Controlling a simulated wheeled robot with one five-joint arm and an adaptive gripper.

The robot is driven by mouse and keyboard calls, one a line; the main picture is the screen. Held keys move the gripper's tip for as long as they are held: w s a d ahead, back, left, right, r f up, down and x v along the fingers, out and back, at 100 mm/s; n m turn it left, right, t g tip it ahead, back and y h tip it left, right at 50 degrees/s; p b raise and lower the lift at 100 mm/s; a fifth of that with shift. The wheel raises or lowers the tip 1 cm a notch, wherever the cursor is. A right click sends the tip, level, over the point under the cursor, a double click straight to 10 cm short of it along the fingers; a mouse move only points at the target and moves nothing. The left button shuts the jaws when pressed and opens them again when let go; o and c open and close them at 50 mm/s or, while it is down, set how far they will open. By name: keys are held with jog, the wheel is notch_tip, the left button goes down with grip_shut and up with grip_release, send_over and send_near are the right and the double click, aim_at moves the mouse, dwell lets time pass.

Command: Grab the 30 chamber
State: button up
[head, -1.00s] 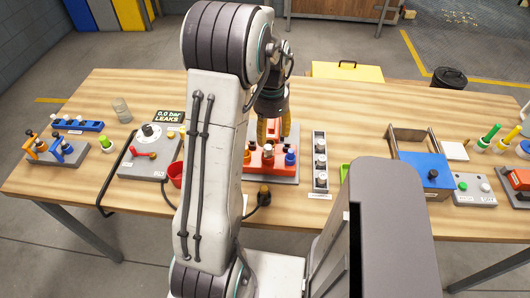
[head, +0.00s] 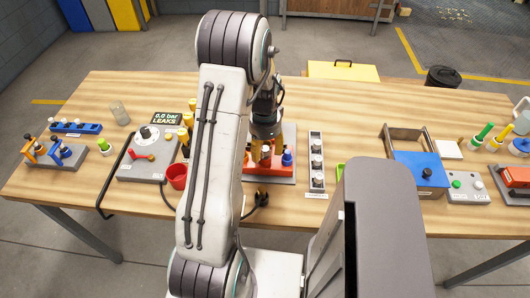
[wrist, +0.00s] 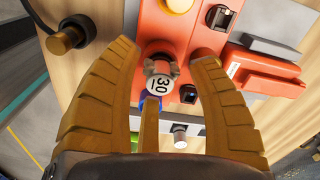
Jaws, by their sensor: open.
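The 30 chamber (wrist: 160,83) shows in the wrist view as a round pale cap marked "30" in a red block (wrist: 160,32). My gripper (wrist: 164,58) is open, with its ochre fingers spread on the left and right of the cap and a third finger below. I see no finger closed on it. In the head view my gripper (head: 265,132) is over the red block (head: 268,171) on its grey base. A white-topped piece (head: 265,150) and a blue one stand there; I cannot read a number there.
A red cup (head: 177,176) and a grey panel with a dial (head: 148,155) stand left of my arm. A grey strip with several knobs (head: 316,162) is just right of the block. A blue-fronted box (head: 420,175) stands farther right.

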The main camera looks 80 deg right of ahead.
jog(key=shift+f, duration=0.15)
grip_shut()
dwell(0.5)
